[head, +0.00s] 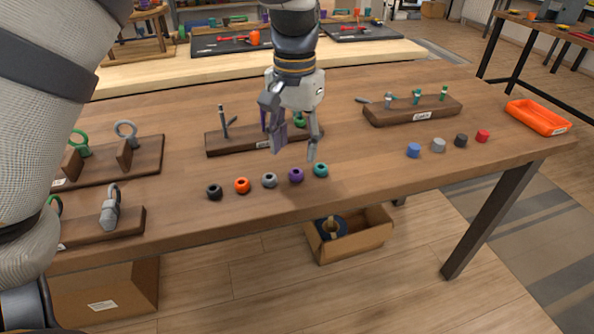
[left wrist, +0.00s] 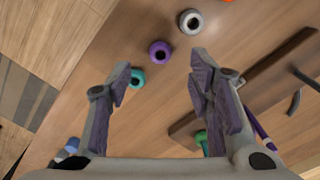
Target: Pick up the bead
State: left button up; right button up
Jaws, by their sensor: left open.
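A row of ring-shaped beads lies along the near edge of the table: black (head: 214,192), orange (head: 242,185), grey (head: 269,180), purple (head: 296,175) and teal (head: 320,170). Which one is the task's bead, I cannot tell. My left gripper (head: 296,146) is open and empty, pointing down above and behind the purple and teal beads. In the left wrist view, the purple bead (left wrist: 160,52) shows between the open fingers, just beyond the tips. The teal bead (left wrist: 137,78) lies by one fingertip, and the grey bead (left wrist: 191,21) lies farther off. My right gripper is not in view.
A wooden rack (head: 235,140) with pegs stands behind the gripper, partly hidden by it. Another rack (head: 410,112) is at the back right. Several small coloured cylinders (head: 438,145) and an orange tray (head: 538,117) lie to the right. An open cardboard box (head: 350,240) is under the table.

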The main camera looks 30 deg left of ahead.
aim_at(296, 175)
pick_arm(q)
notch_tip(296, 175, down, 6)
jog(key=shift+w+f, duration=0.1)
jog(key=shift+w, duration=0.05)
jog(key=c, duration=0.8)
